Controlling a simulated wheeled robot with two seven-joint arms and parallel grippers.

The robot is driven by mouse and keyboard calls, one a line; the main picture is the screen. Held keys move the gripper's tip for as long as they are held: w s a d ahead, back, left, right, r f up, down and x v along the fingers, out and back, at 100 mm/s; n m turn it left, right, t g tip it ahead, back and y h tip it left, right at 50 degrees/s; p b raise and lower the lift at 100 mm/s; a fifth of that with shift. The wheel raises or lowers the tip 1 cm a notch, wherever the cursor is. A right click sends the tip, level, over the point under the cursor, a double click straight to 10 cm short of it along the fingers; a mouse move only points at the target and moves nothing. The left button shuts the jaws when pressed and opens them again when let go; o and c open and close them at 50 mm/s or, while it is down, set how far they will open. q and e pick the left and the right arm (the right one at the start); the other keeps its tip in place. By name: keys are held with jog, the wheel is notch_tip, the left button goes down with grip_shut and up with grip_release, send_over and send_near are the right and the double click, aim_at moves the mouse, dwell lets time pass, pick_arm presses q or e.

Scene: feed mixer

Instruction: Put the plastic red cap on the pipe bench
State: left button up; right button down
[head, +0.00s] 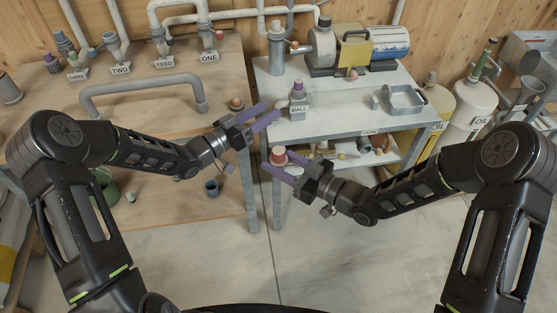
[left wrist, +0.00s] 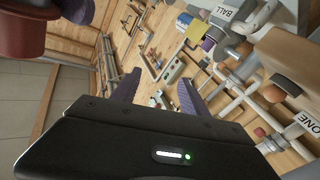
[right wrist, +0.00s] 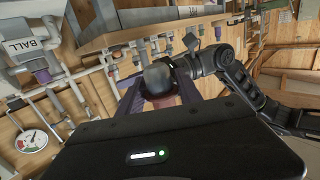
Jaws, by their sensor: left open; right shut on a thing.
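A red cap (head: 278,155) is held by my right gripper (head: 281,161), in the air at the front of the gap between the two benches. It also shows large at the top left of the left wrist view (left wrist: 22,35). In the right wrist view, a dark rounded shape hides part of the reddish thing between the fingers (right wrist: 160,98). My left gripper (head: 270,112) is open and empty, just above and left of the cap. The wooden bench (head: 150,112) at left carries a large bent grey pipe (head: 145,88) and labelled pipe fittings. Which bench is meant is not marked.
A small orange-brown piece (head: 237,104) sits at the wooden bench's right edge. Oil containers (head: 468,110) stand far right.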

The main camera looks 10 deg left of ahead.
pick_arm(q)
jog(key=s+d+f+n+g+y, duration=0.2)
jog(key=s+f+n+y, duration=0.25)
jog(key=f, duration=0.45)
jog(key=s+d+f+n+g+y, duration=0.1)
jog(key=s+f+n+g+y, duration=0.3)
jog(key=f, duration=0.6)
jog(key=s+d+f+m+g, duration=0.1)
jog(key=s+f+g, duration=0.2)
jog(key=s, duration=1.1)
jog(key=s+d+f+g, duration=0.1)
jog(key=s+f+g, duration=0.3)
jog(key=s, duration=0.9)
notch_tip(320, 180, down, 4)
jog(key=shift+s+r+m, duration=0.25)
jog(key=shift+s+m, duration=0.1)
jog(key=shift+d, duration=0.1)
